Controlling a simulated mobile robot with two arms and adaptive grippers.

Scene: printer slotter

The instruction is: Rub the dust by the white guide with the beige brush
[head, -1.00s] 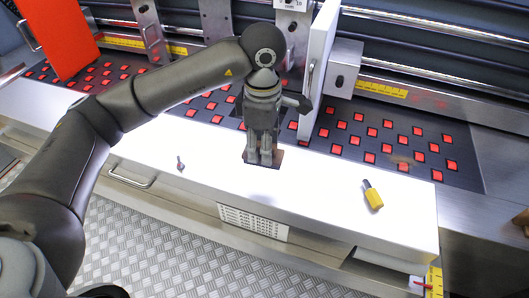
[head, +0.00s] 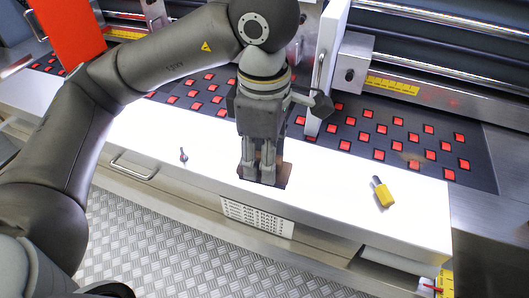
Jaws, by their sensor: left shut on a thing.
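My left gripper (head: 259,178) points down over the white front ledge, its fingers shut on a flat brown piece, seemingly the beige brush (head: 282,176). The fingers hide most of it. Whether it is clear of the ledge is hard to tell. The white guide (head: 326,72) is a tall upright panel behind and right of the gripper, apart from the brush. A faint brownish patch, perhaps the dust (head: 415,163), shows on the red-dotted bed right of the guide. My right gripper is out of view.
A yellow-handled tool (head: 383,193) lies on the ledge at right, a small dark-tipped item (head: 183,156) at left. A dark knob (head: 321,105) sticks out near the guide. A red panel (head: 66,28) stands at the far left. The ledge right of the gripper is mostly clear.

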